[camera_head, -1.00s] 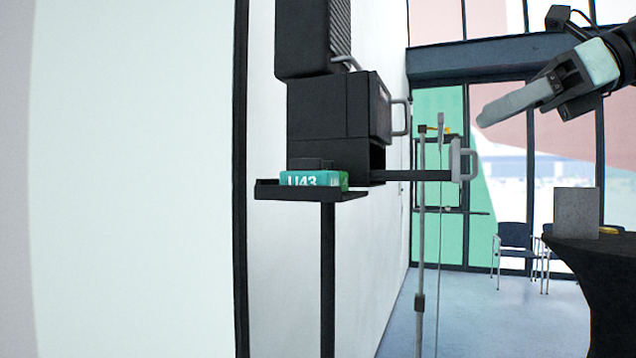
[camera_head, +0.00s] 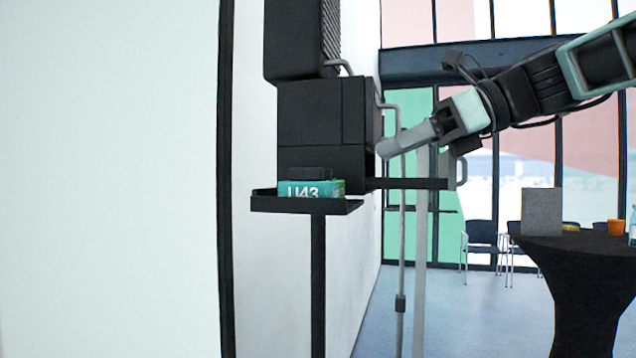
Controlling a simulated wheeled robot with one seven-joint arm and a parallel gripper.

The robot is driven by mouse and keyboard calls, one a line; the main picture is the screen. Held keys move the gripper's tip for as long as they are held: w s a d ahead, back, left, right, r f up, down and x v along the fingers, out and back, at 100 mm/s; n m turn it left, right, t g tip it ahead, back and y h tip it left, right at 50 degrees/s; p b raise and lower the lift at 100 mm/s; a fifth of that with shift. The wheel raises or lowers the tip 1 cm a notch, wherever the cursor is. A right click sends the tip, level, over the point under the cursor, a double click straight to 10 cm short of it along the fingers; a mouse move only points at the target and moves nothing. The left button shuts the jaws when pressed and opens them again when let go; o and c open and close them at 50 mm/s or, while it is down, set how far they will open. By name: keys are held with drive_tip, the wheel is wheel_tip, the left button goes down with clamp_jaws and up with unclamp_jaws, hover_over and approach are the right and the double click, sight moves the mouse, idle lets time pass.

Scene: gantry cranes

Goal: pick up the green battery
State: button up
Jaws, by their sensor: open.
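The green battery (camera_head: 316,189), marked "U43", lies on a small black tray (camera_head: 300,206) on a thin black post. Its lower part is hidden by the tray's raised rim. A small black part shows just above the battery; I cannot tell whether it belongs to it. My gripper (camera_head: 382,151) comes in from the right and points left and slightly down. It is open and I see nothing in it. In the picture it is above and to the right of the battery, in front of the black cabinet's right side.
A black cabinet (camera_head: 310,115) on the wall stands right above and behind the tray. An open drawer (camera_head: 410,184) with a grey handle juts out to the right. A grey pole (camera_head: 401,255) stands below it. A black table (camera_head: 580,262) with a grey panel (camera_head: 541,211) is at right.

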sight(344, 168)
drive_tip(key=p+x, duration=0.2)
drive_tip(key=x, duration=0.6)
drive_tip(key=shift+a+f, duration=0.1)
drive_tip(key=shift+a, duration=0.15)
drive_tip(key=c, duration=0.7)
drive_tip(key=shift+c, duration=0.2)
